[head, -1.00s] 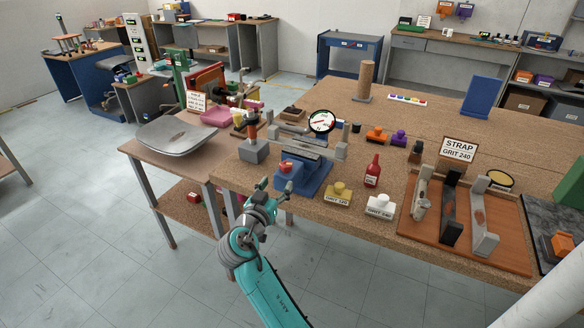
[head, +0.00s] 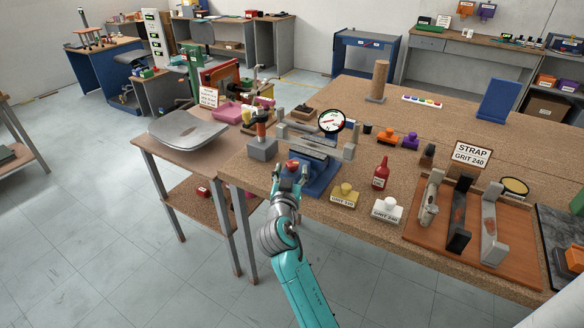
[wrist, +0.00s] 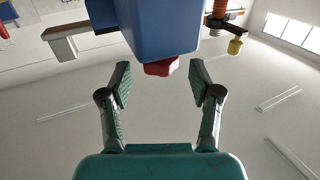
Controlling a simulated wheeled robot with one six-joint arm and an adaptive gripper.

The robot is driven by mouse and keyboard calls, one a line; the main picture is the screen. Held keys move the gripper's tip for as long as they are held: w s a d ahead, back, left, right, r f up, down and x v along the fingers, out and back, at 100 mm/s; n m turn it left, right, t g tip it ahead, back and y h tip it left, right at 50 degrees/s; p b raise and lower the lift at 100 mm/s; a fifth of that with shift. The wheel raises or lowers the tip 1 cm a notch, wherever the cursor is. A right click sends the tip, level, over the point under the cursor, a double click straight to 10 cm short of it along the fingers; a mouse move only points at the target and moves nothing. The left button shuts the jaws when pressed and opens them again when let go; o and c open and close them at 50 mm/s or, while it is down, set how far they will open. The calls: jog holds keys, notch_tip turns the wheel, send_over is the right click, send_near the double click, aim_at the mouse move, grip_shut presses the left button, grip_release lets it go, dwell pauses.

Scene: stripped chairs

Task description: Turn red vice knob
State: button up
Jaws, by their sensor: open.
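The red vice knob (head: 292,164) sits on the front end of the blue vice (head: 322,178), near the front edge of the wooden bench. My gripper (head: 290,182) is in front of the knob in the head view and hides part of the vice's front. In the wrist view the knob (wrist: 160,67) shows below the blue vice body (wrist: 160,25), centred between the fingertips. My gripper (wrist: 160,80) is open, with a finger on either side of the knob and visible gaps. I see no contact with it.
A grey block with an orange-topped post (head: 262,148) stands close left of the vice. A yellow-knobbed block (head: 344,194), a white-knobbed block (head: 387,210) and a red bottle (head: 380,178) stand to its right. A round gauge (head: 331,121) is behind. The floor before the bench is clear.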

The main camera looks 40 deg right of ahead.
jog(key=shift+x, duration=1.1)
jog(key=c, duration=1.1)
jog(key=shift+c, duration=0.2)
jog(key=shift+w+a+m+g+h, duration=0.1)
jog(key=shift+m+g+h, duration=0.3)
jog(key=shift+m+g+h, duration=0.5)
jog(key=shift+g, duration=0.2)
jog(key=shift+w+m+g+h, duration=0.1)
jog(key=shift+m+g+h, duration=0.55)
jog(key=shift+m+g, duration=0.65)
jog(key=shift+w+m+g+h, duration=0.1)
jog(key=shift+m+g+h, duration=0.65)
jog(key=shift+g, duration=0.95)
jog(key=shift+m+g, duration=0.25)
jog(key=shift+g, duration=0.05)
jog(key=shift+a, duration=0.1)
